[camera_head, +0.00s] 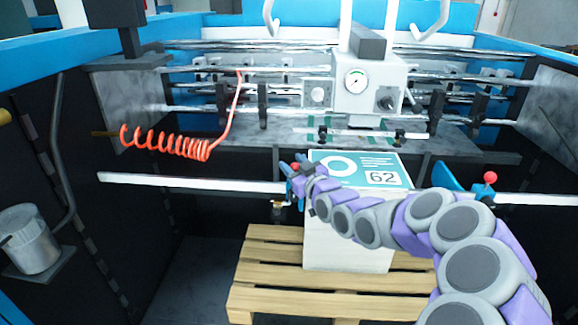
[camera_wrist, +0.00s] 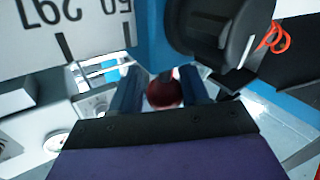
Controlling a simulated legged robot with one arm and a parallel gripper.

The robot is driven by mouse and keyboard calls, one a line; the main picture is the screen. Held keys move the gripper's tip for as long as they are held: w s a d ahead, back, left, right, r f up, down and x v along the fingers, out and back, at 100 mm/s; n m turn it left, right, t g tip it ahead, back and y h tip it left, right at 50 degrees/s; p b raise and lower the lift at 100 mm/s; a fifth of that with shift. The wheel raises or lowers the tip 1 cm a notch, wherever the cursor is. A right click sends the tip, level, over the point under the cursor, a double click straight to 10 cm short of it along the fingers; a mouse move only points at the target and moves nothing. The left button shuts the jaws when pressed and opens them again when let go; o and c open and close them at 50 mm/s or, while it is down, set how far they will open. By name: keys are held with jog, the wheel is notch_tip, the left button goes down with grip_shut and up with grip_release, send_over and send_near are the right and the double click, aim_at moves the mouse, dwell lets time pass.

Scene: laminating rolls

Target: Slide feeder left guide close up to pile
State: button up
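The pile (camera_head: 345,240) is a tall white block on a wooden pallet, its top sheet green and white with "62" on it. The left guide sits on the crossbar at the pile's left edge, mostly hidden by my gripper; its red knob (camera_head: 296,166) shows. I cannot tell whether the guide touches the pile. My gripper (camera_head: 296,168) is at that knob. In the wrist view, the red knob (camera_wrist: 165,91) fills the space between my two blue fingers (camera_wrist: 164,88), which appear closed on it. The blue right guide (camera_head: 455,178) with its red knob stands right of the pile.
The white crossbar (camera_head: 190,183) runs left and right past the pile. The pallet (camera_head: 262,290) is below. A feeder head with a gauge (camera_head: 370,88) hangs behind the pile. A red coiled hose (camera_head: 165,145) is at the left. A numbered scale (camera_wrist: 75,15) shows in the wrist view.

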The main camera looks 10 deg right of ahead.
jog(key=shift+o, duration=1.4)
jog(key=shift+d, duration=0.6)
jog(key=shift+a, duration=0.65)
jog(key=shift+s+a, duration=0.15)
jog(key=shift+s, duration=0.3)
jog(key=d+b+v, duration=0.1)
jog(key=b+v, duration=0.3)
jog(key=v, duration=1.2)
jog(key=shift+s, duration=0.15)
jog(key=shift+d, duration=0.1)
jog(key=shift+d+f, duration=0.1)
jog(key=shift+d, duration=0.1)
